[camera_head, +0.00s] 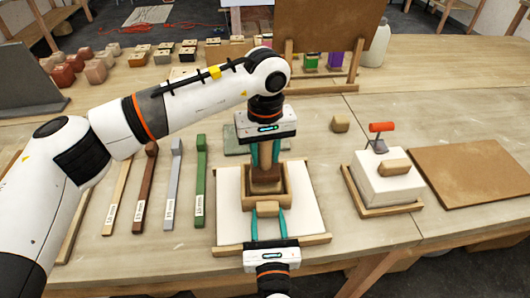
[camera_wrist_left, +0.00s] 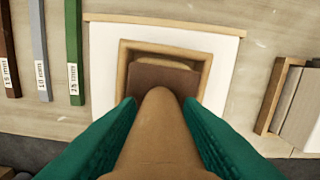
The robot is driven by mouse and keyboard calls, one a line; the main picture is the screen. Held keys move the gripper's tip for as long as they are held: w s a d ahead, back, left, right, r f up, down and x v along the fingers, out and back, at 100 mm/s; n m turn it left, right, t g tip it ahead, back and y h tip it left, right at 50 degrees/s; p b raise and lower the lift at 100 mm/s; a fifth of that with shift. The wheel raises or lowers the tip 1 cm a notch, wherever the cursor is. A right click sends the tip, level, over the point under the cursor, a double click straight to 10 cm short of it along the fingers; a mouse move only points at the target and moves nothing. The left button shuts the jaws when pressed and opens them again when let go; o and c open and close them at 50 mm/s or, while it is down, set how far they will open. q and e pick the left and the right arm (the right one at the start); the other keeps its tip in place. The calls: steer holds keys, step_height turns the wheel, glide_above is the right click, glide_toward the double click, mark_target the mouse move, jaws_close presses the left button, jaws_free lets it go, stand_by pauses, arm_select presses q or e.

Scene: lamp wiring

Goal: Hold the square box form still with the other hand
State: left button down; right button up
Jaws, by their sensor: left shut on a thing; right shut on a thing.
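The square box form (camera_head: 249,203) is a small open wooden frame on a white board (camera_head: 307,215). In the left wrist view the form (camera_wrist_left: 165,47) shows from above, with a brown block (camera_wrist_left: 150,78) inside it. My left gripper (camera_head: 266,160) is above the form, shut on a brown wooden tool (camera_head: 266,178) that reaches down into it. In the left wrist view the tool's tan upper part (camera_wrist_left: 160,130) is between the teal fingers. My right gripper (camera_head: 267,222) is at the form's near side, shut on a tan block (camera_head: 267,209) that seems joined to the near wall.
Several labelled wooden strips (camera_head: 172,187) lie to the left. A white block with a red-handled tool (camera_head: 382,127) stands on a wooden tray to the right, beside a brown board (camera_head: 470,172). A green plate (camera_head: 240,138) lies behind the form. An upright panel (camera_head: 325,30) stands at the back.

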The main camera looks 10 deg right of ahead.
arm_select(q)
steer(key=shift+f, duration=0.35)
steer(key=shift+f, duration=0.75)
steer(key=shift+r, duration=1.1)
steer(key=shift+r, duration=0.1)
steer(key=shift+r, duration=2.95)
